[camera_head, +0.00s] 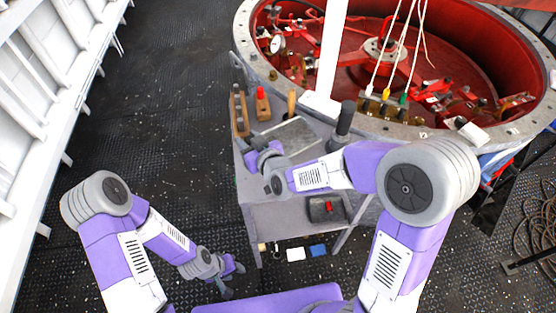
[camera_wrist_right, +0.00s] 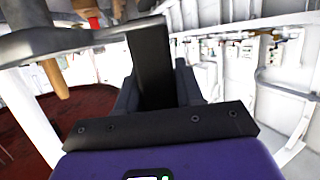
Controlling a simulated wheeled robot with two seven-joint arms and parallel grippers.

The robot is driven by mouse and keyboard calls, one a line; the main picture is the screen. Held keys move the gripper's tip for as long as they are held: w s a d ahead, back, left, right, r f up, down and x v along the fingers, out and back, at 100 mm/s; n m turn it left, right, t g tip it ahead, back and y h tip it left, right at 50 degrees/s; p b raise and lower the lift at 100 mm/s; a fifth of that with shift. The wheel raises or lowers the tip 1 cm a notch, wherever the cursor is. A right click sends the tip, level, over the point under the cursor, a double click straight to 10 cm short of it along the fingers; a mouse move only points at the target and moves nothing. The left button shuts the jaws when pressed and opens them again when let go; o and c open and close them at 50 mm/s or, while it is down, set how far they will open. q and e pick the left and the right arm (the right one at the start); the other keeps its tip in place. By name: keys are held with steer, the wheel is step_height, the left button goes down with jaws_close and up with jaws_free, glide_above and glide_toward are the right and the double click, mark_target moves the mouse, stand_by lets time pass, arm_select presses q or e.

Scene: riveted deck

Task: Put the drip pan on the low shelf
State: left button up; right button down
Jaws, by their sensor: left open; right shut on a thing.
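A shallow grey tray, which looks like the drip pan (camera_head: 291,139), is at the top of a grey cart, in front of an upright wooden handle. My right gripper (camera_head: 262,160) is at the pan's near-left edge and is shut on it, though the wrist hides the grip. In the right wrist view a dark finger (camera_wrist_right: 152,65) stands beside a grey flat surface; I cannot tell there whether this is pan or cart top. The low shelf (camera_head: 277,217) is beneath the cart top. My left gripper (camera_head: 234,279) is open and empty, low beside the cart.
A dark box with a red part (camera_head: 322,208) sits at the right of the low shelf; its left part is bare. A blue block (camera_head: 318,250) and a white block (camera_head: 296,254) are below. A red-lined round pit (camera_head: 390,60) is behind. The deck at left is clear.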

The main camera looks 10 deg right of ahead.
step_height(320, 180, down, 10)
steer(key=b, duration=0.3)
steer(key=shift+f, duration=0.15)
steer(key=c, duration=1.2)
jaws_free()
steer(key=shift+f+b, duration=0.1)
steer(key=shift+b, duration=0.2)
steer(key=o, duration=0.5)
steer(key=shift+r, duration=0.2)
